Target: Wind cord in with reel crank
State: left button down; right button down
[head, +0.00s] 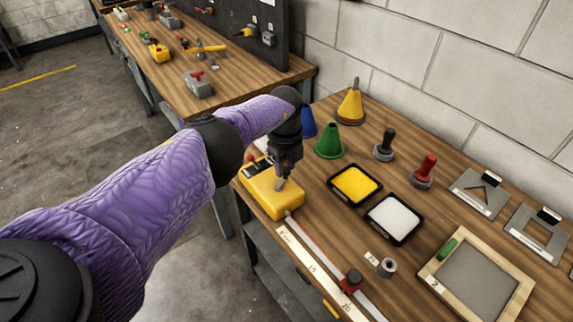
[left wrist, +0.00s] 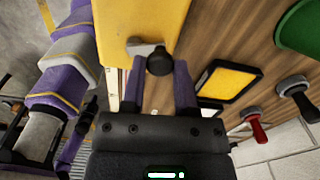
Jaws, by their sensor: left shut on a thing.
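The yellow reel box (head: 262,197) sits near the left edge of the wooden bench, and it fills the top of the left wrist view (left wrist: 140,15). My left gripper (head: 283,180) reaches down over its top. In the left wrist view my gripper's purple fingers (left wrist: 160,75) are on either side of a dark crank knob (left wrist: 160,62), shut on it. The knob joins a pale crank arm (left wrist: 139,47) against the yellow box. A pale and reddish line, perhaps the cord, runs from the reel's front beside a ruler (head: 305,255) to a red slider (head: 351,280). My right gripper is not in view.
Yellow (head: 355,184) and white (head: 393,218) paint trays lie right of the reel. A green cone (head: 329,142), handled stamps (head: 424,172), metal stencils (head: 480,192) and a framed screen (head: 478,282) occupy the bench. A block wall stands behind.

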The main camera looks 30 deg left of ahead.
aim_at(285, 169)
pick_arm(q)
jog(key=shift+n, duration=0.3)
jog(key=shift+c, duration=1.8)
grip_release()
notch_tip(285, 169, up, 10)
jog(key=p, duration=0.5)
